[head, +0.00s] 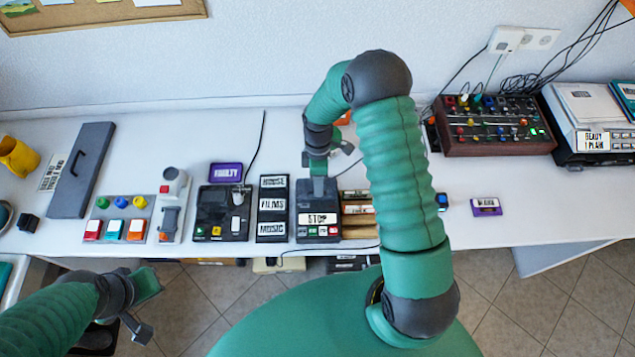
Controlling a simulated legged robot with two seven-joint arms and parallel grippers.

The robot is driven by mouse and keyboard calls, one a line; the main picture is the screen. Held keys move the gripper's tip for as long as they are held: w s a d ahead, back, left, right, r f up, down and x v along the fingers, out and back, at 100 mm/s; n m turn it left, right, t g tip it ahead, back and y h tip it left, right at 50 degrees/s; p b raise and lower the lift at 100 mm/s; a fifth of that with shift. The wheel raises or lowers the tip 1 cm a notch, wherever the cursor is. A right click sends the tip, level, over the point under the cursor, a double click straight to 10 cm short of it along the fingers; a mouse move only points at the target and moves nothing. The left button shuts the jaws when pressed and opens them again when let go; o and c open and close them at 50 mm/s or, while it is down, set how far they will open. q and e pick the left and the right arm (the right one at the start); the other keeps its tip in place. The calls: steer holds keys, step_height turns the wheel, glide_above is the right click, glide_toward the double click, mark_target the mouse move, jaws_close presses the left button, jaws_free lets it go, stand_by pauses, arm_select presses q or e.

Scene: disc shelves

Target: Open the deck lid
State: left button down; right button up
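A dark box-shaped deck with a white STOP label (318,229) stands near the table's front edge, with small red and white buttons along its front. Its top looks shut, though my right gripper partly covers its back edge. My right gripper (331,160) hangs over the back of this deck, its fingers apart with nothing seen between them. I cannot tell whether it touches the deck. My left gripper (143,306) is open and empty, low at the left in front of the table edge.
Left of the deck are a label rack (272,210), a black device (222,213) and a colored button panel (120,218). A purple FAULTY disc (226,172) lies behind. Right are labelled slots (357,209), a purple cartridge (486,207) and a knob panel (497,126). The right tabletop is mostly clear.

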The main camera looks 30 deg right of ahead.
steer(key=shift+s+f, duration=0.1)
steer(key=shift+f, duration=0.2)
steer(key=shift+a+r, duration=0.1)
steer(key=shift+a, duration=0.35)
steer(key=shift+a+r, duration=0.15)
steer(key=shift+a, duration=0.45)
steer(key=shift+c, duration=1.4)
steer(key=shift+a, duration=0.1)
steer(key=shift+c, duration=1.4)
steer(key=shift+d, duration=0.4)
jaws_close()
steer(key=shift+d, duration=0.3)
arm_select(q)
steer(key=shift+a+f, duration=0.15)
steer(key=shift+a, duration=0.65)
arm_select(e)
steer(key=shift+a, duration=0.2)
arm_select(q)
steer(key=shift+d, duration=0.15)
arm_select(e)
steer(key=shift+d, duration=0.1)
